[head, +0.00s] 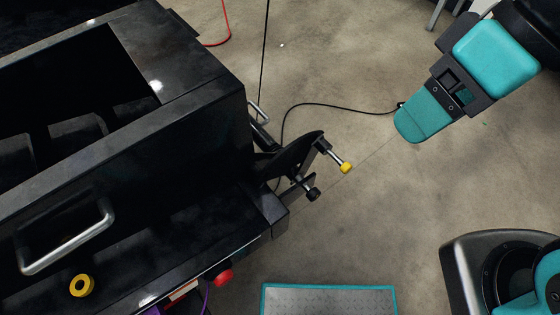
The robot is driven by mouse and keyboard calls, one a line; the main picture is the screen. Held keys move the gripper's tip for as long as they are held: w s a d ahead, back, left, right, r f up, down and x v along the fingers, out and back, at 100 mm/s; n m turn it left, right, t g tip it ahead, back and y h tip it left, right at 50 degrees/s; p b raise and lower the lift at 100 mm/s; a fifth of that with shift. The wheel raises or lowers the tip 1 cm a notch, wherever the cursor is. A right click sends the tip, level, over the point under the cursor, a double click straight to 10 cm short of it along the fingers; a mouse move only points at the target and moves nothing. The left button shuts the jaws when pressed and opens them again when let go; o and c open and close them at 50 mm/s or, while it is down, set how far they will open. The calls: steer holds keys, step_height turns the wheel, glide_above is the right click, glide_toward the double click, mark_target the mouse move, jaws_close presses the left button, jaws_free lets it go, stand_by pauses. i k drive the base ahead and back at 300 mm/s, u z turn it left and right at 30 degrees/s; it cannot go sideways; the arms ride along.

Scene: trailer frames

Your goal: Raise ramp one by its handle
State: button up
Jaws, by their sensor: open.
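A large black metal frame (200,130) fills the left of the head view. A silver U-shaped handle (70,246) is fixed on its near left part. A smaller silver handle (259,111) shows at its right end, partly hidden by the frame. I cannot tell which handle belongs to ramp one. My gripper (420,119), teal with dark brackets, hangs at the upper right over bare floor. It is open and empty, well apart from both handles. One finger seems hidden behind the other.
A black bracket with a yellow-tipped pin (345,167) sticks out from the frame's right end. A red knob (223,277) and a yellow ring (81,286) sit below. A teal-edged metal plate (330,300) lies at the bottom.

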mark_target(198, 145)
steer(key=z, duration=0.65)
steer(key=k, duration=1.05)
steer(key=u, duration=2)
